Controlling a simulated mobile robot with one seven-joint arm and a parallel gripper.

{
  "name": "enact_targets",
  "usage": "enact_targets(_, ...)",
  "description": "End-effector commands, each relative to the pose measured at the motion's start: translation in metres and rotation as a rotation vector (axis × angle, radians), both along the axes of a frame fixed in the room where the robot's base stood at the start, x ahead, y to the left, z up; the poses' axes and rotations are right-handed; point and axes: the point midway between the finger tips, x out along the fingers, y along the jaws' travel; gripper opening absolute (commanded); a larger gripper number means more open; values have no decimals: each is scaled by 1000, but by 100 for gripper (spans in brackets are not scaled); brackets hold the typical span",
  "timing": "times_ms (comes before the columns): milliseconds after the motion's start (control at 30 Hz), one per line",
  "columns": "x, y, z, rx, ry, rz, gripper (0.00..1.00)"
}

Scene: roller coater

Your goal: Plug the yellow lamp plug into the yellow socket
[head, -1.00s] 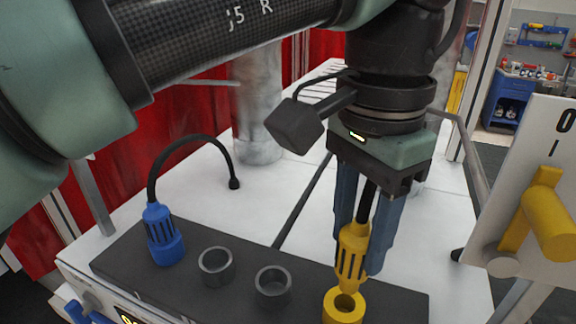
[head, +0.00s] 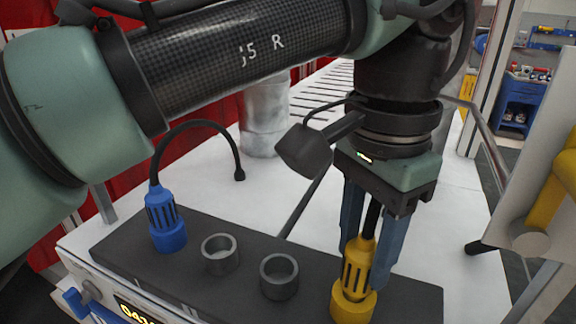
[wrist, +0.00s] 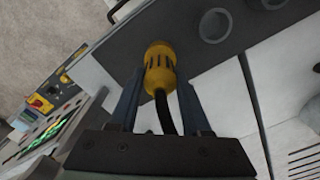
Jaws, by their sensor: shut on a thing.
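The yellow lamp plug (head: 357,268) stands upright with its lower end in the yellow socket (head: 353,306), at the right end of the dark panel. Its black cable runs up between my fingers. My gripper (head: 365,262) is shut on the yellow plug, with one blue finger on each side. In the wrist view the yellow plug (wrist: 159,72) sits between my fingertips, and it hides most of the socket there. I cannot tell whether the plug is fully seated.
A blue plug (head: 161,208) stands in a blue socket (head: 169,238) at the panel's left. Two empty grey sockets (head: 220,255) (head: 279,276) sit between. A yellow handle (head: 556,185) on a grey box is at the right. White table surface lies behind the dark panel (head: 120,243).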

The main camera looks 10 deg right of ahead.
Motion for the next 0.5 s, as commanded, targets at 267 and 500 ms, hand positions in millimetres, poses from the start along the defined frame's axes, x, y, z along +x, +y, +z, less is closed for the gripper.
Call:
enact_targets(267, 0, 0, -6, 0, -1, 0, 0)
enact_targets(500, 0, 0, -6, 0, -1, 0, 0)
